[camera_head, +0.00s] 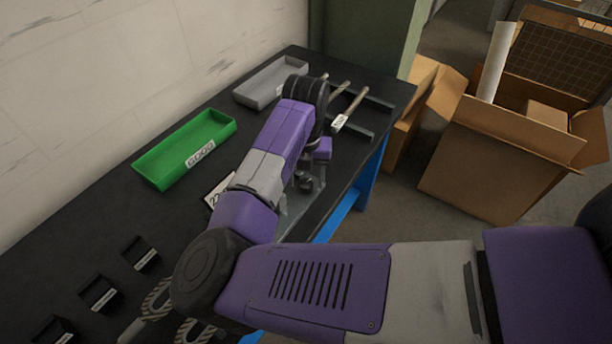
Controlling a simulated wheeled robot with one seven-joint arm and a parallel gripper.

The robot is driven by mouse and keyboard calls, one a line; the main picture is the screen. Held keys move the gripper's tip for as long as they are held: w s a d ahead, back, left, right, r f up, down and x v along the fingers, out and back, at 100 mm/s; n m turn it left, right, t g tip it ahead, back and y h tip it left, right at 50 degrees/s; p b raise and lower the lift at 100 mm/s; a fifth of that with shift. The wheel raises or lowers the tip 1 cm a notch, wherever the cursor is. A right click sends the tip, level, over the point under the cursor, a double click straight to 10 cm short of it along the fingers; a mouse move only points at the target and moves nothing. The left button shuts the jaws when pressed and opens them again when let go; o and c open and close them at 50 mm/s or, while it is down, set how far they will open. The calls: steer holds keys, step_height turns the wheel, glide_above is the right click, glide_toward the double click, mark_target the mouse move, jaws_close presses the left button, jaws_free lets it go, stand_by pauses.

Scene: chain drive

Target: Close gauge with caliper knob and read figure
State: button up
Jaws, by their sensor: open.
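My arm reaches over the black workbench (75,215) and bends down at the wrist. My gripper (305,183) is low over the bench near its front edge, small and partly hidden by the arm; it is open. A grey metal piece (291,212) shows beside and below it, partly covered by my arm. I cannot make out the caliper, its knob or its figure clearly. A white card with dark print (217,190) lies left of my forearm, partly hidden and unreadable.
A green tray labelled GOOD (157,171) and a grey tray (264,92) stand along the wall. A labelled tool (349,109) lies near black bars (373,99). Black labelled blocks (139,254) and chain loops (158,300) are front left. Cardboard boxes (490,160) stand right, on the floor.

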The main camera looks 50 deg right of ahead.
steer(key=shift+f, duration=0.15)
jaws_close()
steer(key=shift+w+f+m+b, duration=0.1)
steer(key=shift+f+m+b, duration=0.1)
steer(key=shift+m+b, duration=0.75)
steer(key=shift+r+m+b, duration=0.2)
steer(key=shift+m+b, duration=0.35)
steer(key=shift+b, duration=0.4)
jaws_free()
